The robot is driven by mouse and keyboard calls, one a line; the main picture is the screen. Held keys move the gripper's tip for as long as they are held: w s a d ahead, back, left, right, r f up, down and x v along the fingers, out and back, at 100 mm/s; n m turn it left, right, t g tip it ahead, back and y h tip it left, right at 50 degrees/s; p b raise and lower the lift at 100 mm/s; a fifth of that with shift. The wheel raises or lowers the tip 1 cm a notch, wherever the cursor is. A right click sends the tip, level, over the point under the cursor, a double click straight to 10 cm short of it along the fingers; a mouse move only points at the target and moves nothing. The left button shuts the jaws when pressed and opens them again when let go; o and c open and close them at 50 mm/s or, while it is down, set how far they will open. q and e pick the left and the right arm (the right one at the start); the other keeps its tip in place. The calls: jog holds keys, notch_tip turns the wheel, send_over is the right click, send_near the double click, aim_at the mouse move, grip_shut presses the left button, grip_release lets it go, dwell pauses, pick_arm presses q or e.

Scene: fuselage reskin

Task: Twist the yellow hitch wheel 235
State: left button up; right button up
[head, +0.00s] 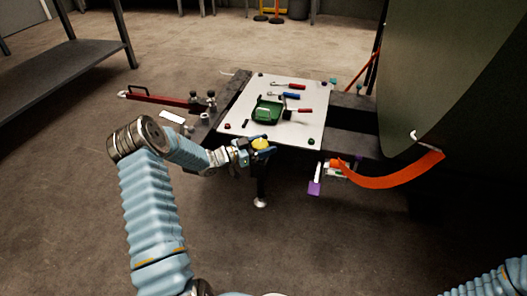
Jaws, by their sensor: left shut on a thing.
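The yellow hitch wheel (260,144) is a small round knob at the near edge of the white-topped cart, above a dark post that ends in a pale foot. My left gripper (254,151) reaches it from the left and is shut on it, with dark fingers around its sides. The fingers hide part of the wheel's rim. My right arm shows only as a bit of blue sleeve at the bottom right corner, and its gripper is out of the picture.
The cart's white top (305,127) holds a green tray (267,110) and several red- and blue-handled tools. A red bar (160,98) extends left. An orange strap (393,176) hangs from the large curved green panel (450,75) at right. A grey shelf (60,68) stands at left.

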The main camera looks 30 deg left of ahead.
aim_at(265, 144)
pick_arm(q)
jog(key=m+g+h, duration=0.3)
jog(key=shift+d+b, duration=0.1)
jog(key=shift+b, duration=0.25)
jog(key=shift+s+d+m+g+h, duration=0.1)
jog(key=shift+s+m+g+h, duration=0.1)
jog(key=shift+m+g+h, duration=1.1)
jog(key=shift+s+d+m+g+h, duration=0.15)
jog(key=shift+m+g+h, duration=0.6)
jog(key=shift+g, duration=1.05)
jog(key=shift+r+m+g, duration=0.1)
jog(key=shift+m+g, duration=0.2)
jog(key=shift+m, duration=0.05)
jog(key=o, duration=1)
jog(key=shift+c, duration=0.2)
notch_tip(265, 144, up, 4)
jog(key=shift+f+p, duration=0.15)
jog(key=shift+p, duration=0.6)
jog(key=s+d+r+p, duration=0.3)
jog(key=s+d+r, duration=0.4)
jog(key=s, duration=0.5)
notch_tip(265, 144, up, 2)
jog(key=shift+r+p, duration=0.1)
jog(key=shift+p, duration=0.3)
